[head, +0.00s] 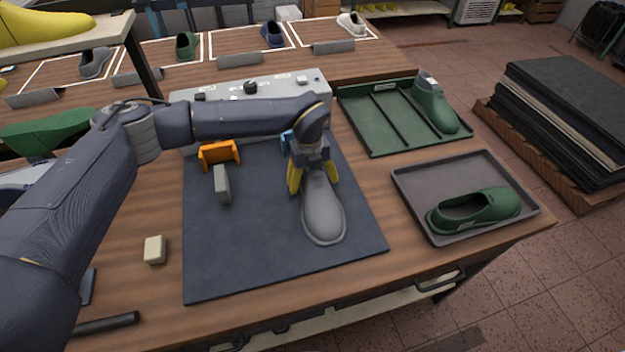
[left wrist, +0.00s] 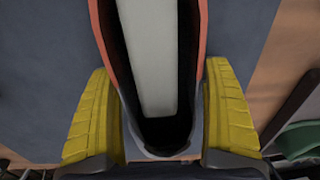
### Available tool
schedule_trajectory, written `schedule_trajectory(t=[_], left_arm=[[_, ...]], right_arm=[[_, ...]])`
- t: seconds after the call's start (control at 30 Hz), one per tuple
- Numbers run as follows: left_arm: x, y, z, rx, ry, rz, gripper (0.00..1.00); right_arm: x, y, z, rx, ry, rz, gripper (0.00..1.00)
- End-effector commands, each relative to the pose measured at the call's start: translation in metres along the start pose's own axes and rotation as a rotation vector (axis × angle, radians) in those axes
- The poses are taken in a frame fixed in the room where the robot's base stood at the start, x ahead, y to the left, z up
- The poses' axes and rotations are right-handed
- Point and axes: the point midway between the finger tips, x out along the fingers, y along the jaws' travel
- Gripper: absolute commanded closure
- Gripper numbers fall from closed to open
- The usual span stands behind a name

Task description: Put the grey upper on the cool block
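The grey upper (head: 322,212) is at the right half of the dark mat, toe toward the front edge. My left gripper (head: 313,182) is shut on its heel end, with one yellow finger on each side. In the left wrist view the fingers (left wrist: 160,100) flank the upper's heel (left wrist: 128,128), and a pale bar (left wrist: 148,60) shows inside the dark opening; I cannot tell if it is a block or the insole. A blue piece (head: 287,138), seemingly the cool block's, shows behind my gripper, mostly hidden. My right gripper is not in view.
An orange bracket (head: 219,153) with a grey post (head: 221,186) stands on the mat (head: 230,255). A pale small block (head: 155,249) lies left of it. At right are a grey tray (head: 407,190) with a green shoe (head: 478,209) and a green rack (head: 375,118) with another (head: 433,106).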

Motion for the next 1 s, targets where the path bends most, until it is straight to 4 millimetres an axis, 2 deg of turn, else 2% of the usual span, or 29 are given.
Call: schedule_trajectory(t=[0.3,0.47,1.0], left_arm=[[-0.001,0.000,0.000,0.000,0.000,0.000,0.08],[-0.011,0.000,0.001,0.000,-0.002,-0.001,0.08],[-0.097,0.000,0.001,0.000,-0.002,-0.001,0.08]], right_arm=[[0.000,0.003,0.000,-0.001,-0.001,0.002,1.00],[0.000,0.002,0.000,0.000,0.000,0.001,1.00],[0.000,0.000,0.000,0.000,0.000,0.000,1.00]])
